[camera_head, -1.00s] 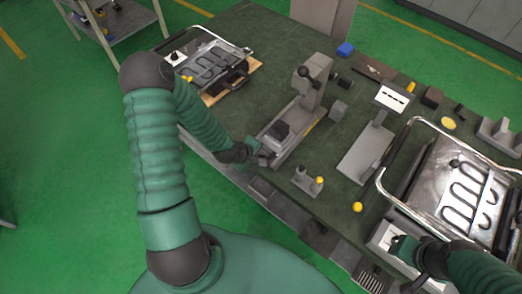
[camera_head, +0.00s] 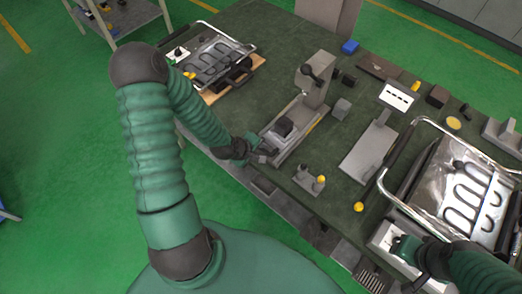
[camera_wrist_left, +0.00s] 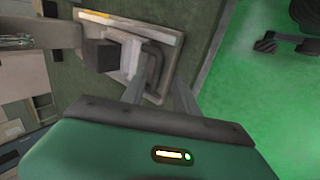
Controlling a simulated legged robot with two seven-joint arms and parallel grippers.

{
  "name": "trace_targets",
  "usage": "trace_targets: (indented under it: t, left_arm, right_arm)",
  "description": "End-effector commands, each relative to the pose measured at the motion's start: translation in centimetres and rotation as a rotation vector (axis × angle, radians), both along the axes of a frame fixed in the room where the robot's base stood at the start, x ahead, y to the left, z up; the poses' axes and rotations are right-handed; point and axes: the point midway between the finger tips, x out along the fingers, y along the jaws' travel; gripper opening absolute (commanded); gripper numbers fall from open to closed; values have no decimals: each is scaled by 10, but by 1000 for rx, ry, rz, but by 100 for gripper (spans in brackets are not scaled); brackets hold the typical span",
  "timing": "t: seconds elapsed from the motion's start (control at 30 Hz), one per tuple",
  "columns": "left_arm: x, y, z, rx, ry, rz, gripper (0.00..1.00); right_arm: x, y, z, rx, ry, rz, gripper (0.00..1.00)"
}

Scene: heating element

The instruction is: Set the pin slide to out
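A grey fixture (camera_head: 310,108) with an upright post, a black ball-ended lever and a dark block (camera_head: 283,127) on its base stands mid-bench. It is likely the one with the pin slide, but I cannot make out the slide or its setting. My left gripper (camera_head: 263,156) is at the near end of this base. In the left wrist view, its two fingers (camera_wrist_left: 166,88) are apart, with the base (camera_wrist_left: 165,65) and dark block (camera_wrist_left: 100,55) just beyond; contact is unclear. My right gripper (camera_head: 398,248) is at a pale box at the lower right; its fingers are unclear.
A small grey block with a yellow-topped peg (camera_head: 320,180) sits right of the left gripper. A tray with a heating element (camera_head: 470,190) is at right, another tray (camera_head: 215,60) at far left. A yellow-ended bar (camera_head: 359,206) lies near the front edge.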

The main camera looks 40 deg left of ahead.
Motion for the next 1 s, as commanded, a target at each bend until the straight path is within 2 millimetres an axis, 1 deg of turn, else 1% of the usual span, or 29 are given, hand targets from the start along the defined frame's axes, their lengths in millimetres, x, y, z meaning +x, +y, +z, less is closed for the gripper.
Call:
trace_targets:
  t: [0.03,0.2,0.3,0.37,0.6,0.7,0.83,1.0]
  left_arm:
    - [-7,3,13,2,-2,4,36]
    - [-34,6,52,3,-1,6,36]
    - [-47,8,74,2,-1,5,36]
    - [-49,5,86,-7,2,1,36]
    - [-62,6,105,-6,3,2,36]
    - [-69,8,113,-4,2,3,36]
    - [-76,8,117,-3,0,1,36]
    - [-77,8,116,0,-1,0,36]
  right_arm:
    - [0,0,3,0,0,0,36]
    - [0,0,11,0,0,0,36]
    - [0,0,19,0,0,0,36]
    - [0,0,40,0,1,0,36]
    - [1,0,96,0,0,0,36]
    - [1,0,113,0,0,0,36]
    - [1,0,123,0,0,0,36]
    - [0,0,123,0,0,0,36]
